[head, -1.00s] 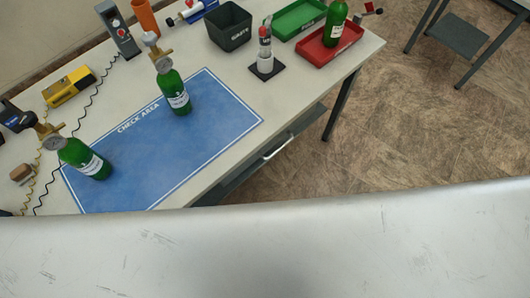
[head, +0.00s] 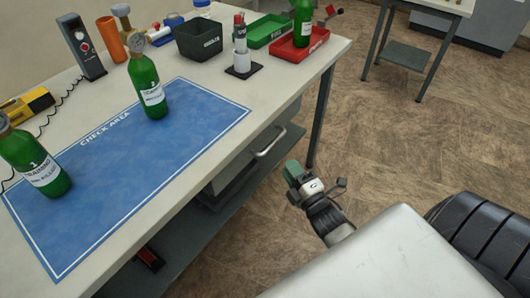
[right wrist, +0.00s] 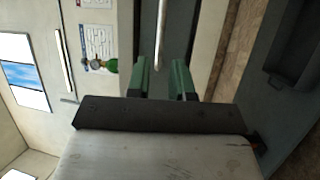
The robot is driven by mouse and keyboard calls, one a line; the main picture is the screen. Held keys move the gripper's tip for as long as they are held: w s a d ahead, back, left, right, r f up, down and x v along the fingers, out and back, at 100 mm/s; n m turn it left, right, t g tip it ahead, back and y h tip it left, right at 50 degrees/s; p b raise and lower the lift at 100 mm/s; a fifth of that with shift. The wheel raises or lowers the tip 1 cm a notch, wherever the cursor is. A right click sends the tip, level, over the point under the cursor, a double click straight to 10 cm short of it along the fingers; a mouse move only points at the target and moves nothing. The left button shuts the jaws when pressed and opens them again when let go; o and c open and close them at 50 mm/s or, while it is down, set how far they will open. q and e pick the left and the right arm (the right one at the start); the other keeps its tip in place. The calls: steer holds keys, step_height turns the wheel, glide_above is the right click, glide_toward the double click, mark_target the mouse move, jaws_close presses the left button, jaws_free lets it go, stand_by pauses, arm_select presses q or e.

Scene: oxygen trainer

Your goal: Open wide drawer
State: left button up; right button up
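The drawer (head: 237,172) sits under the front edge of the table, with a pale bar handle (head: 268,142) on its front. It looks shut. In the right wrist view the handle (right wrist: 162,35) is a bar running up the picture, ahead of my green fingers and roughly in line with the gap between them. My right gripper (head: 294,173) is in front of the drawer, below and right of the handle in the head view. In the right wrist view its fingers (right wrist: 163,72) are apart and empty. My left gripper is in neither view.
A black bin (head: 200,40), a green tray (head: 268,30) and a red tray (head: 290,49) are at the table's far end. A lower shelf (head: 185,235) lies beneath.

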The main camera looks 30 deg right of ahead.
mark_target(273, 143)
steer(key=w, duration=0.3)
steer(key=w+r, duration=0.1)
steer(key=w, duration=0.5)
steer(key=shift+w+r, duration=0.25)
steer(key=shift+r, duration=0.1)
jaws_close()
